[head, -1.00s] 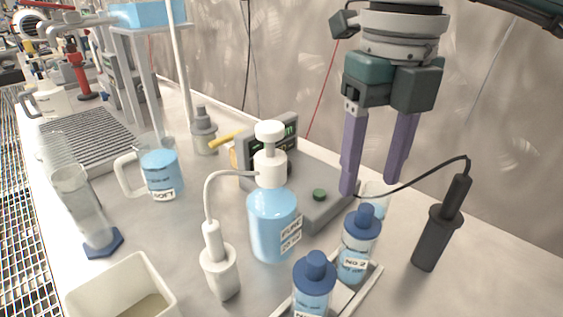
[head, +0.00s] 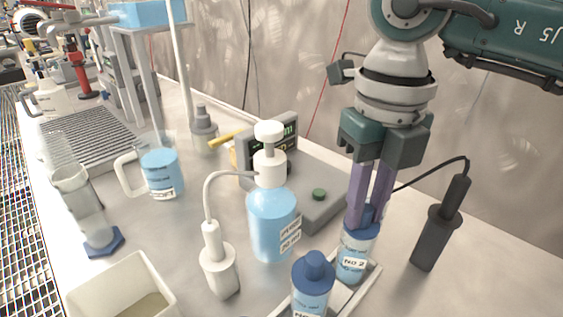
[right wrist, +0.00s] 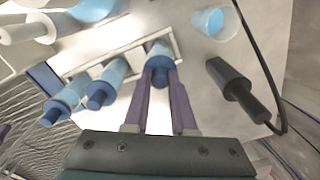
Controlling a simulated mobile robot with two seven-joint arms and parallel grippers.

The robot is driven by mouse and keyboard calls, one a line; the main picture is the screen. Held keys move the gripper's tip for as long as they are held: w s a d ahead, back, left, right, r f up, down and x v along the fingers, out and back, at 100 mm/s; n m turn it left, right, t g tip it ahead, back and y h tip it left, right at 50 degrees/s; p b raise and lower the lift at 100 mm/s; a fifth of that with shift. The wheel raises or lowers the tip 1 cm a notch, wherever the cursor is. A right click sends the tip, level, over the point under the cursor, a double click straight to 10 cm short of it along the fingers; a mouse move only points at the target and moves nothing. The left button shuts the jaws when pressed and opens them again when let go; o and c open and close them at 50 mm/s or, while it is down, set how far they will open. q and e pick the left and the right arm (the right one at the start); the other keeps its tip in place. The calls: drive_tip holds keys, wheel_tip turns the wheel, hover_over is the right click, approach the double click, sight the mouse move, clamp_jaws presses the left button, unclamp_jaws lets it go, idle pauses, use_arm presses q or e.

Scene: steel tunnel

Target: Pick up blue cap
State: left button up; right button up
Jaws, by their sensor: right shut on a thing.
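My right gripper (head: 364,221) is shut on the blue cap (head: 368,213) of a clear bottle labelled NO 2 (head: 353,262), with one finger on each side of the cap. The bottle stands upright in a shallow pale tray (head: 369,287), and the cap is on it. The fingers hide part of the cap. In the right wrist view the fingers (right wrist: 160,74) close around the cap (right wrist: 160,77) at the bottle's top (right wrist: 158,48). A second bottle with a blue cap (head: 314,265) stands nearer in the tray. My left gripper is not in view.
A black probe in a holder (head: 430,240) stands just right of my gripper, its cable arching close by. A pump bottle (head: 268,222) and a grey instrument (head: 320,208) stand to the left. A small beaker (right wrist: 212,22) is close to the tray.

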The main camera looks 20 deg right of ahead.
sight(366, 208)
clamp_jaws()
drive_tip(key=shift+r, duration=0.1)
wheel_tip(366, 208, up, 20)
drive_tip(key=p, duration=0.3)
idle(0.4)
